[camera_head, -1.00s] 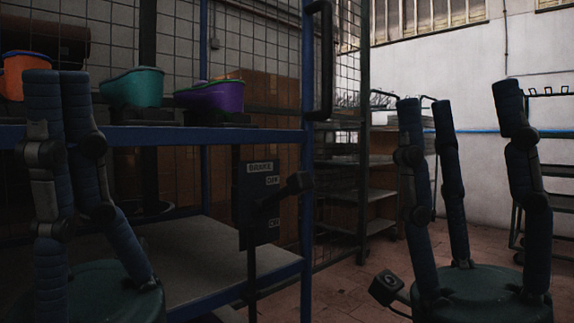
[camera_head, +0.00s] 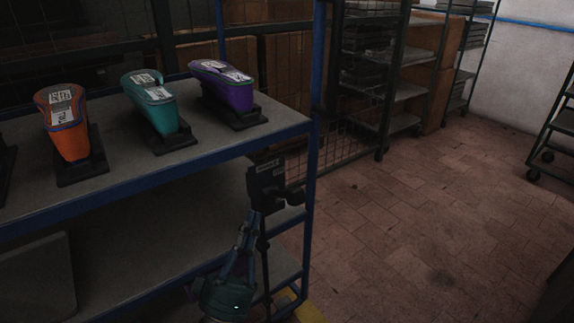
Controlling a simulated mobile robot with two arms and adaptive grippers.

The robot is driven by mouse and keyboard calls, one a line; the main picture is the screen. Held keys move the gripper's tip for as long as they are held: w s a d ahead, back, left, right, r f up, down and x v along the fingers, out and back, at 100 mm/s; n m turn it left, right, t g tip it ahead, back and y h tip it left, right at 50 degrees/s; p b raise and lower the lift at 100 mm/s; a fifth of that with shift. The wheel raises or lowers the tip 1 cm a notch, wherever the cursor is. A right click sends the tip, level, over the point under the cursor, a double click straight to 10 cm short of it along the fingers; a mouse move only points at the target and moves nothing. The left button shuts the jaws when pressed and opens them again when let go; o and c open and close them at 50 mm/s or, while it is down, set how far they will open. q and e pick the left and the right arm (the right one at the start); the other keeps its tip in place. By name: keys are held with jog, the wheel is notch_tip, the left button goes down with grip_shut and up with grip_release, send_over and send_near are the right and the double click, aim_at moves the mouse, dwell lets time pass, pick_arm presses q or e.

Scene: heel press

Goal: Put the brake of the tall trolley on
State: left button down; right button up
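The tall trolley has a blue frame (camera_head: 313,190) and grey shelves, and fills the left and centre. Its dark brake box (camera_head: 265,176), with a small pale label too small to read, is at its right-hand end. A black brake lever (camera_head: 288,196) sticks out to the right of the box. My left gripper (camera_head: 248,218), with a teal palm and dark blue fingers, points up from below, its fingertips close beneath the box and lever. I cannot tell whether they touch anything or how far apart they are. My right gripper is out of view.
Orange (camera_head: 70,128), teal (camera_head: 156,104) and purple (camera_head: 226,86) shoe-like items stand on black bases on the upper shelf. A mesh fence (camera_head: 345,145) and racks stand behind. The tiled floor (camera_head: 430,210) to the right is largely clear. A yellow patch (camera_head: 309,312) lies low by the trolley.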

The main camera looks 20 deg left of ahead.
aim_at(271, 190)
pick_arm(q)
jog(key=a+p+x, duration=0.1)
jog(key=x, duration=0.8)
jog(key=shift+d+f+b, duration=0.2)
jog(key=shift+d+f, duration=0.55)
jog(key=shift+f, duration=0.15)
jog(key=shift+d+f+b, duration=0.2)
jog(key=shift+d+f, duration=0.55)
jog(key=shift+f, duration=0.2)
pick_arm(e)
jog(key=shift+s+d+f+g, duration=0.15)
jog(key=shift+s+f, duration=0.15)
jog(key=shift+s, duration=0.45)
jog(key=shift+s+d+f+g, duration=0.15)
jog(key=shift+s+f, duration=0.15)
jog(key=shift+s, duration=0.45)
